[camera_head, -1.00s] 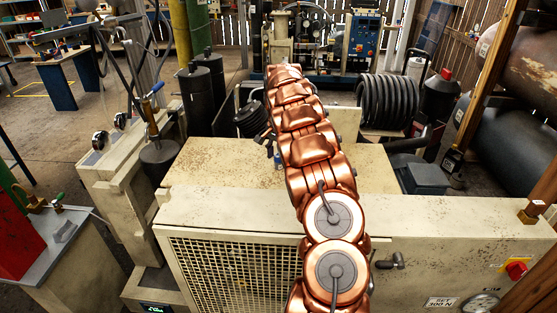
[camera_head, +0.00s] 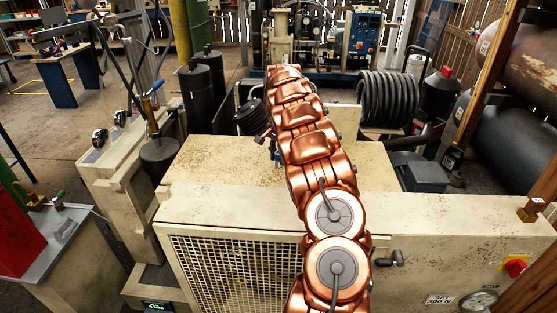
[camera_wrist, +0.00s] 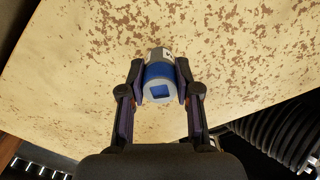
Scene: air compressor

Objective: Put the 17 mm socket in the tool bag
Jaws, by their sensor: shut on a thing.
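The socket (camera_wrist: 159,76) shows in the wrist view as a short cylinder with a blue band, a silver-grey body and a square drive hole facing the camera. A small label on it is too small to read. My gripper (camera_wrist: 160,83) is shut on it, one finger on each side. The socket is held over a pale, rust-speckled panel. In the head view my gripper (camera_head: 272,148) is mostly hidden behind my copper-coloured arm, over the top of the cream machine housing. I cannot make out a tool bag in either view.
The cream housing (camera_head: 205,165) has a broad, bare top. A black coiled hose (camera_head: 388,101) and black cylinders (camera_head: 198,95) stand behind it. Dark tanks (camera_head: 515,125) and a wooden post lie to the right.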

